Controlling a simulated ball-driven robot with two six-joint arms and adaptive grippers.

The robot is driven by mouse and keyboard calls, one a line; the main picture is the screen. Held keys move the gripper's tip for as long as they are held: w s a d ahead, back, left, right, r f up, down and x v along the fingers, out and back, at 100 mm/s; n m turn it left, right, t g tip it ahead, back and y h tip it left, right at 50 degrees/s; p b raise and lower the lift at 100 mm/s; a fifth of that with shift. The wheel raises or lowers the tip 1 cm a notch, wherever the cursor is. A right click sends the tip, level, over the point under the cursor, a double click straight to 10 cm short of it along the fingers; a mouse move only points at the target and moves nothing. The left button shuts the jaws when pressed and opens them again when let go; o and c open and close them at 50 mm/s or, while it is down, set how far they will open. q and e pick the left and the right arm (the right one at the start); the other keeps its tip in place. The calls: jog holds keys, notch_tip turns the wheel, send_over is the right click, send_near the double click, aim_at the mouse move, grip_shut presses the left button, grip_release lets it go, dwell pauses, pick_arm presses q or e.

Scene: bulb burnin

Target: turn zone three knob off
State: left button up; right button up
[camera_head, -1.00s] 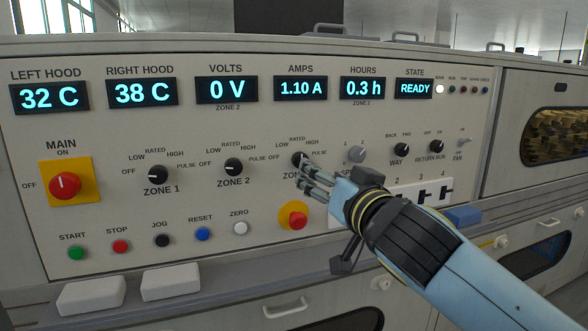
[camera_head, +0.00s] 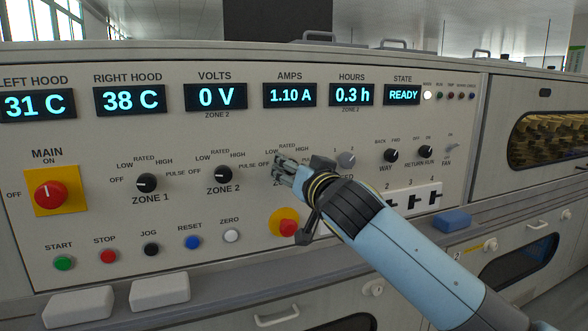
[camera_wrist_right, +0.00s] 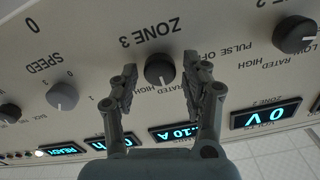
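The zone three knob (camera_wrist_right: 160,70) is a dark round knob under its upside-down ZONE 3 label in the right wrist view. My right gripper (camera_wrist_right: 160,80) is open, with one finger on each side of the knob and a small gap visible on both sides. The arm comes in from the lower right. My left gripper is in neither view.
The zone two knob (camera_head: 223,174) and zone one knob (camera_head: 146,183) are to the left. A speed knob (camera_head: 346,160) is close on the right. A red button on yellow (camera_head: 285,227) sits just below the gripper. The state display (camera_head: 403,95) reads READY.

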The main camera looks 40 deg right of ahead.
grip_shut()
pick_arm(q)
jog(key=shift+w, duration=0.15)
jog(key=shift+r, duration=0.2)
pick_arm(e)
jog(key=shift+n, duration=0.3)
pick_arm(q)
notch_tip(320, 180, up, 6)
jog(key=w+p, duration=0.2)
jog(key=p, duration=0.5)
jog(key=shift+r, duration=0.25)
pick_arm(e)
jog(key=shift+a+n, duration=0.15)
jog(key=shift+n, duration=7.45)
jog(key=shift+f, duration=0.1)
jog(key=shift+o, duration=1.3)
grip_release()
